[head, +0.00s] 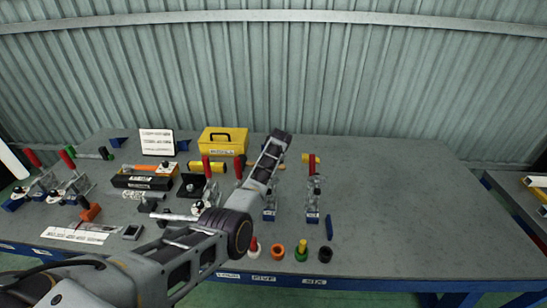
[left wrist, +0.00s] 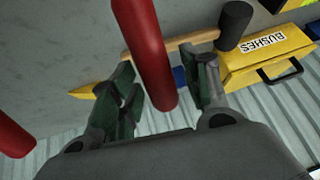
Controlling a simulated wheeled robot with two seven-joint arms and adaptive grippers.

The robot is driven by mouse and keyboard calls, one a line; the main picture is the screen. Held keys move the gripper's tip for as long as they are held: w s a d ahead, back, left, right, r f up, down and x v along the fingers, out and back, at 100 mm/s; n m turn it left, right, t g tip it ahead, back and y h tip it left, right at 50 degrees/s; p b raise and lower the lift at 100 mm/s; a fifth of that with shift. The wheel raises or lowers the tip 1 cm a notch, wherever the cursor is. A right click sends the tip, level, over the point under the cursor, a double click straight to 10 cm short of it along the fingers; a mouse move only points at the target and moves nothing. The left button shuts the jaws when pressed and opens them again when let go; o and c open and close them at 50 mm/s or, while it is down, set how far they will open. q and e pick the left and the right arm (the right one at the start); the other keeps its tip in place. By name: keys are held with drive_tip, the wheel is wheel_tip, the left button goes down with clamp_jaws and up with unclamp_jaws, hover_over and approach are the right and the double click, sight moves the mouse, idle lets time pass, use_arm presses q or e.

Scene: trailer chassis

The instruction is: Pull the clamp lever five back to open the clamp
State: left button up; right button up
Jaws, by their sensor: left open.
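My left gripper (head: 277,143) reaches over the row of clamps on the bench, its fingers not distinct in the head view. In the left wrist view my left gripper (left wrist: 165,66) is open, its fingers on either side of a red lever handle (left wrist: 152,45); I cannot tell whether they touch it. This appears to be the lever of clamp five (head: 270,207), whose upper part is hidden behind my arm in the head view. A second red lever (left wrist: 14,138) stands at the left of the wrist view. My right gripper is not in view.
The neighbouring clamp (head: 313,200) stands to the right. The yellow BUSHES box (head: 223,141) is at the back, and a wooden-handled hammer (left wrist: 178,43) lies beyond the fingers. Several small coloured parts (head: 278,251) line the front edge. The right bench top (head: 410,200) is clear.

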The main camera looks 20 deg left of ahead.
use_arm(q)
drive_tip(key=shift+r, duration=0.1)
drive_tip(key=v, duration=1.1)
drive_tip(key=shift+s+r, duration=0.2)
drive_tip(key=shift+r, duration=0.05)
idle(0.5)
idle(0.4)
